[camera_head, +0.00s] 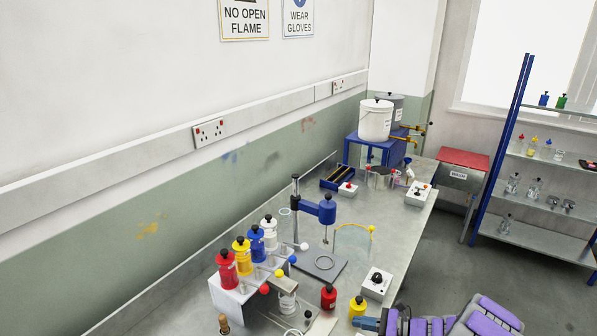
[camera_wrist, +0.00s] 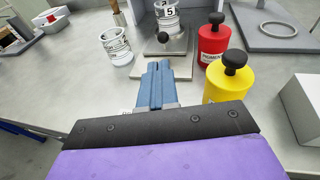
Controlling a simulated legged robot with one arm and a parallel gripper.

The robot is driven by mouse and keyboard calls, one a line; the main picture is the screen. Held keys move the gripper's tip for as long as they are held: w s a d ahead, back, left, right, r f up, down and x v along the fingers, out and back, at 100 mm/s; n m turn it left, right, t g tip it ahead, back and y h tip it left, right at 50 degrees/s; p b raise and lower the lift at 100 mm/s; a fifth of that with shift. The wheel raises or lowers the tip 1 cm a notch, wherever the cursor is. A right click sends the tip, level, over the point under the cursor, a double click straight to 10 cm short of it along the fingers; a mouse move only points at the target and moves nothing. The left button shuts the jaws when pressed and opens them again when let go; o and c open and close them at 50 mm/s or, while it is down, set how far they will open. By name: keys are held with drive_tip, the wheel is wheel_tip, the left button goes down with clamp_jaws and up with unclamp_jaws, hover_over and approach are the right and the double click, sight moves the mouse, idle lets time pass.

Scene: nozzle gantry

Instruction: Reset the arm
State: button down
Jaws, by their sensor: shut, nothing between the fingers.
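My arm, with purple covers, reaches in from the bottom right in the head view. In the wrist view my gripper (camera_wrist: 157,68) shows two blue fingers pressed together, empty, pointing forward above the bench. The yellow bottle (camera_wrist: 229,82) with a black knob cap stands right of the fingers. A red bottle (camera_wrist: 213,42) stands behind it. Both are upright and appear apart from the fingers.
A white knob box (camera_head: 376,283) stands nearby. A stand with a blue head (camera_head: 327,211) rises behind.

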drive_tip(key=s+a+r+n+g+h+b, duration=0.1)
drive_tip(key=s+a+r+n+g, duration=0.3)
drive_tip(key=s+a+r+n, duration=0.35)
drive_tip(key=s+a+r+n+g+h, duration=0.1)
drive_tip(key=s+a+r+n+g, duration=0.35)
drive_tip(key=a+r, duration=0.55)
drive_tip(key=s+r+n+g+h, duration=0.1)
drive_tip(key=s+r+n+h, duration=0.2)
drive_tip(key=s, duration=0.5)
drive_tip(key=s+r+n+g+h, duration=0.1)
drive_tip(key=s+r+n+h, duration=0.2)
drive_tip(key=s, duration=0.4)
drive_tip(key=s+d+n+t+h+b, duration=0.1)
drive_tip(key=s+d+n+h, duration=0.1)
drive_tip(key=s, duration=0.5)
drive_tip(key=s+d+r+n+t+h, duration=0.1)
drive_tip(key=s+d+n+h, duration=0.1)
drive_tip(key=s+d+h, duration=0.2)
drive_tip(key=s+d, duration=0.3)
drive_tip(key=shift+s+d+h+b, duration=0.15)
drive_tip(key=shift+d+h+b, duration=0.05)
drive_tip(key=shift+h+b, duration=0.15)
drive_tip(key=shift+t, duration=0.25)
